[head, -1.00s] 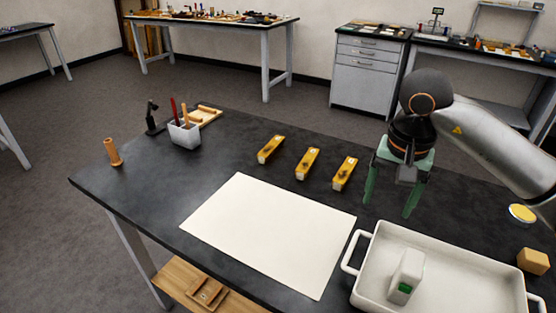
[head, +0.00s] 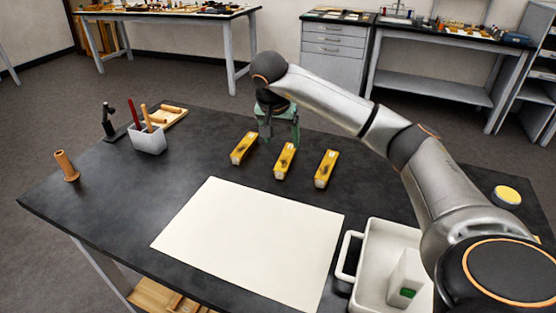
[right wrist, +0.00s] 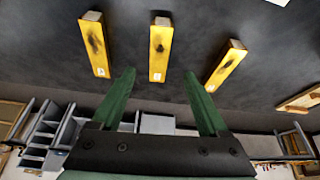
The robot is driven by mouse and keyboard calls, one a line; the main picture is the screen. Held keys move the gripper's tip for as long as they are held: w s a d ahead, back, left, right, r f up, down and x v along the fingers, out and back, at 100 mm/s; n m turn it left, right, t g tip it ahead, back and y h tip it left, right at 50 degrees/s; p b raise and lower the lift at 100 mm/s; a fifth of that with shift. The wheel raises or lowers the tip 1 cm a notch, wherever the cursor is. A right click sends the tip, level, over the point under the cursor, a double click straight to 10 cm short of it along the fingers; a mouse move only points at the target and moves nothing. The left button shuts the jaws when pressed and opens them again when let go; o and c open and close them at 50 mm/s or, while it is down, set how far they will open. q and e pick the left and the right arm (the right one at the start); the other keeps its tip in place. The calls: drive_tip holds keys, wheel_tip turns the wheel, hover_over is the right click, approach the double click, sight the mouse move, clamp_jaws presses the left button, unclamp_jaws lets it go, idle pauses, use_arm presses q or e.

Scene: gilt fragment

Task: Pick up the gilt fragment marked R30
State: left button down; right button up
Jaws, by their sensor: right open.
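Three gilt fragments lie in a row on the black worktop: a left one (head: 244,148), a middle one (head: 285,160) and a right one (head: 326,169). Each is a yellow bar with dark marks and a small pale label, too small to read. The right wrist view shows three too: left (right wrist: 96,45), middle (right wrist: 160,52) and right (right wrist: 225,66). I cannot tell which is R30. My right gripper (head: 281,143) is open and empty, just behind the left and middle fragments. In the right wrist view its green fingers (right wrist: 160,74) point towards the middle bar, apart from it.
A large white sheet (head: 245,240) lies in front of the fragments. A white tray (head: 344,258) holding a pale block with a green patch (head: 405,280) stands front right. A tool cup (head: 148,140) and wooden cylinder (head: 66,165) stand left. A yellow-topped round tin (head: 507,196) is at right.

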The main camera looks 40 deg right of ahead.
hover_over(286, 157)
drive_tip(key=s+a, duration=0.1)
drive_tip(key=a, duration=0.1)
wheel_tip(286, 157, down, 4)
drive_tip(key=shift+s+a+f, duration=0.1)
drive_tip(key=shift+s+a, duration=0.05)
drive_tip(key=x, duration=0.5)
drive_tip(key=shift+d, duration=0.2)
clamp_jaws()
